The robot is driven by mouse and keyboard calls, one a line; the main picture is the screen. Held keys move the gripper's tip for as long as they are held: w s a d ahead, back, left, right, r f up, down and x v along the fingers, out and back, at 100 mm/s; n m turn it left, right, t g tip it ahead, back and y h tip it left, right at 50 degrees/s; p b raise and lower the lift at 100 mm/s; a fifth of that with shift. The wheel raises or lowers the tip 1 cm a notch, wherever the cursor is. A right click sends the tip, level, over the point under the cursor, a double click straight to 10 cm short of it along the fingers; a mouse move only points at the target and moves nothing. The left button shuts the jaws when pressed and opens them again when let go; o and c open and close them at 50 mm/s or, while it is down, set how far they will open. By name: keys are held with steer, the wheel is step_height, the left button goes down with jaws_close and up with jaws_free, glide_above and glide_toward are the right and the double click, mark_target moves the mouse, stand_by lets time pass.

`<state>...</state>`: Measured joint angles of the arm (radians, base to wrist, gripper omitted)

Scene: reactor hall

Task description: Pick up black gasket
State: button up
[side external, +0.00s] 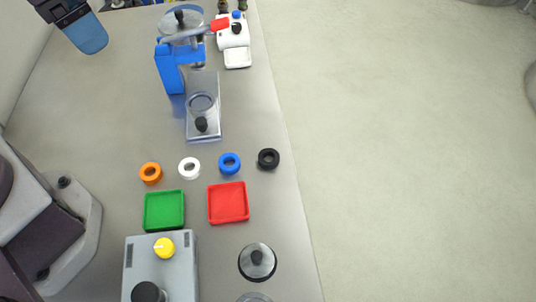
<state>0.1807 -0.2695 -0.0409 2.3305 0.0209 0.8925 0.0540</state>
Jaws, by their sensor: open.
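The black gasket (268,159) is a small thick ring lying flat on the grey metal table, near its right edge. It is the rightmost ring in a loose row, with the blue ring (229,163) just to its left and clear space between them. Further left lie a white ring (189,168) and an orange ring (151,173). Nothing covers the black gasket or touches it.
A green tray (164,210) and a red tray (228,203) lie in front of the rings. A blue and metal press (171,68) stands behind them. A grey control box (162,262) and a black-knobbed disc (257,262) are nearer. The table right of the gasket ends soon.

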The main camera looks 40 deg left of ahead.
steer(key=w+d+f+m+g, duration=0.2)
steer(key=w+d+f+m, duration=0.3)
steer(key=w+d+f, duration=0.15)
steer(key=m, duration=1.4)
glide_above(271, 156)
steer(key=s, duration=0.2)
steer(key=f, duration=1.2)
steer(key=d+f, duration=0.1)
steer(key=f, duration=0.5)
steer(key=shift+f, duration=0.2)
steer(key=f, duration=0.5)
steer(key=shift+w+f, duration=0.1)
steer(key=shift+w, duration=0.2)
steer(key=c, duration=1)
